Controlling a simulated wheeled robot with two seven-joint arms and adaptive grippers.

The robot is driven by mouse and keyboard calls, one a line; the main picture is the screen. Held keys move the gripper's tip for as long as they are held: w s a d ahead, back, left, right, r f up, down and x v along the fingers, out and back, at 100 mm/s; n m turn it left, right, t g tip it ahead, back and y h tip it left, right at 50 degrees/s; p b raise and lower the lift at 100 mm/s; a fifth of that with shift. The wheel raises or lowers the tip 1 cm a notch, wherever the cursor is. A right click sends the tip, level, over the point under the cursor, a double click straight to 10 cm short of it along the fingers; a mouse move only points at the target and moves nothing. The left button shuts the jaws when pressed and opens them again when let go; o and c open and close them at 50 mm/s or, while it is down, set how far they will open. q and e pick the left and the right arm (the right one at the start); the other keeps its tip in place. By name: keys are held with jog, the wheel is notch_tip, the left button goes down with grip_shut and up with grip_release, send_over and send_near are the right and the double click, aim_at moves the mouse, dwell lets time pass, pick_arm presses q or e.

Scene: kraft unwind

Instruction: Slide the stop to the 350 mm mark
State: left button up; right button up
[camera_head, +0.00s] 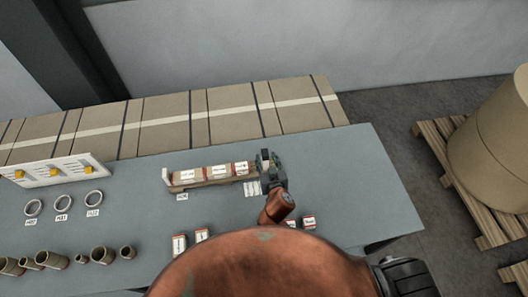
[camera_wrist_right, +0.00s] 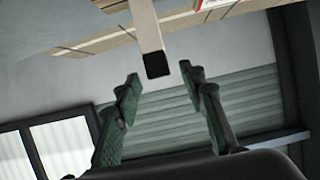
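A low wooden rack (camera_head: 206,182) lies near the back of the grey table, with a few white-and-red labelled pieces (camera_head: 215,171) in a row on it. A pale upright piece (camera_head: 166,176) stands at its left end. My right gripper (camera_head: 267,158) is at the rack's right end. In the right wrist view, a pale bar with a black end (camera_wrist_right: 150,28) points in between the two green-padded fingertips of my right gripper (camera_wrist_right: 160,80). The fingers are apart and I see no contact with the bar. I cannot identify the stop or read the 350 mm mark. My left gripper is out of view.
A white panel with yellow parts (camera_head: 55,170), several labelled rings (camera_head: 62,201) and short brown tubes (camera_head: 56,261) occupy the left side. Small labelled boxes (camera_head: 179,246) stand at the front. The table's right side (camera_head: 370,180) is clear. A large roll (camera_head: 495,150) stands on a pallet beyond.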

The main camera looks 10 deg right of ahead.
aim_at(266, 156)
jog(key=x, duration=0.3)
jog(key=shift+w+f, duration=0.15)
jog(key=shift+w, duration=0.2)
jog(key=shift+w+f, duration=0.15)
jog(key=shift+w, duration=0.05)
jog(key=c, duration=1)
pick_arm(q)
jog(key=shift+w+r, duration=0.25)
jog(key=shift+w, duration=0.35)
pick_arm(e)
grip_shut()
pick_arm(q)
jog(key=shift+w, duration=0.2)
